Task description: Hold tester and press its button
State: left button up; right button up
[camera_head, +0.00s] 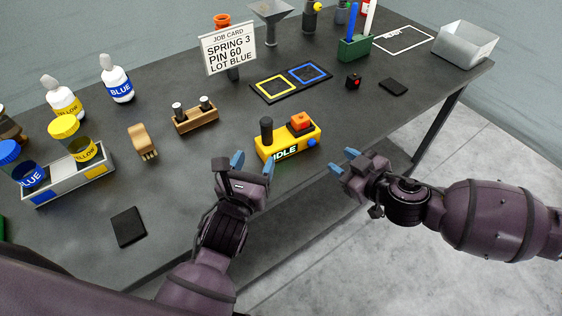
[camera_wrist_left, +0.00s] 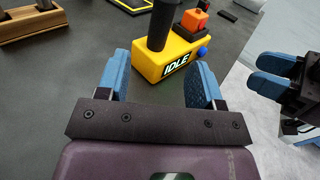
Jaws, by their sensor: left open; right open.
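The tester is a yellow box (camera_head: 279,149) near the table's front edge, with "IDLE" on its front face, a black upright handle (camera_head: 266,131), an orange block on a dark base (camera_head: 300,121) and a blue round knob (camera_head: 312,142). In the left wrist view the tester (camera_wrist_left: 150,64) stands just beyond my left fingertips. My left gripper (camera_head: 254,162) is open and empty, in front of the tester's left part, with the handle ahead between its fingers. My right gripper (camera_head: 342,161) is open and empty, to the right of the tester and apart from it. Which part is the button is not labelled.
A wooden block with two pegs (camera_head: 194,120) and a wooden clip-like piece (camera_head: 143,143) lie left of the tester. Behind it are a mat with yellow and blue squares (camera_head: 320,83) and a job card sign (camera_head: 229,48). A dark pad (camera_head: 128,227) lies front left.

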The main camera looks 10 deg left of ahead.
aim_at(266, 138)
pick_arm(q)
jog(key=w, duration=0.9)
jog(key=shift+w+d, duration=0.1)
jog(key=shift+d, duration=0.3)
jog(key=shift+c, duration=0.4)
grip_shut()
pick_arm(e)
grip_shut()
dwell(1.5)
